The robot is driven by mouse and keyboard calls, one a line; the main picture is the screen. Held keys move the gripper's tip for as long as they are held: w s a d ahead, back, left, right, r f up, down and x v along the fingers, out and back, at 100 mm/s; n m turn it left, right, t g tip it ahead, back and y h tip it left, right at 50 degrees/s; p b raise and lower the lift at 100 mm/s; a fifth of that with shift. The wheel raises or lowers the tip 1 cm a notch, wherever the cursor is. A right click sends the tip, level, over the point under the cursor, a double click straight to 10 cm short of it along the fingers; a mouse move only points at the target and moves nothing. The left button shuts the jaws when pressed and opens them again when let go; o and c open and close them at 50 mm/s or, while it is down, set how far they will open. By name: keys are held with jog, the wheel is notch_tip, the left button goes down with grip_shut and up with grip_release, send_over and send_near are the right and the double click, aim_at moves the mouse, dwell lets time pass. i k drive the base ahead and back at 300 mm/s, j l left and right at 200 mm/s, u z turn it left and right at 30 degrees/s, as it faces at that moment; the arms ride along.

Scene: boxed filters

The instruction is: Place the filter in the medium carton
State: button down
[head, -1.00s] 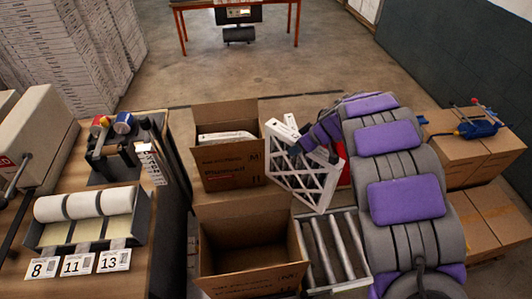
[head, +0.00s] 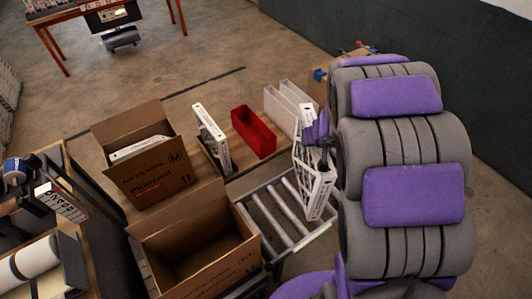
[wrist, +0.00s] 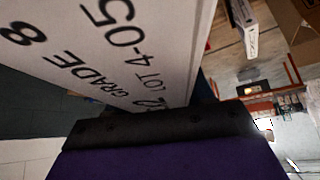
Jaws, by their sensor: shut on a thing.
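My gripper (head: 320,135) is shut on a white lattice-faced filter (head: 314,183). It holds the filter tilted near the right edge of the roller stand, right of the cartons. In the wrist view the filter's white edge (wrist: 130,40) reads "GRADE 8" and "LOT 4-05", close above my dark gripper pad (wrist: 160,130). The back open carton (head: 152,182), marked with a circled M, has a white filter (head: 140,147) in it. The front open carton (head: 200,258) is larger and looks empty; its size mark is unclear. The jaw contact is partly hidden by my arm.
Another white filter (head: 211,137) stands upright beside the back carton. A red bin (head: 253,133) and a white slotted rack (head: 287,105) stand behind the roller stand (head: 245,208). A workbench with label rolls (head: 35,257) is at left.

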aim_at(211, 257)
jog(key=k+z, duration=0.15)
jog(key=k, duration=0.25)
jog(key=k+l+z, duration=0.15)
jog(key=k, duration=0.25)
jog(key=k+j+u, duration=0.1)
jog(key=k, duration=0.2)
jog(key=k+j+u, duration=0.15)
jog(key=k, duration=0.15)
jog(key=k+u, duration=0.1)
jog(key=u, duration=0.4)
jog(key=k+j+u, duration=0.1)
jog(key=u, duration=0.35)
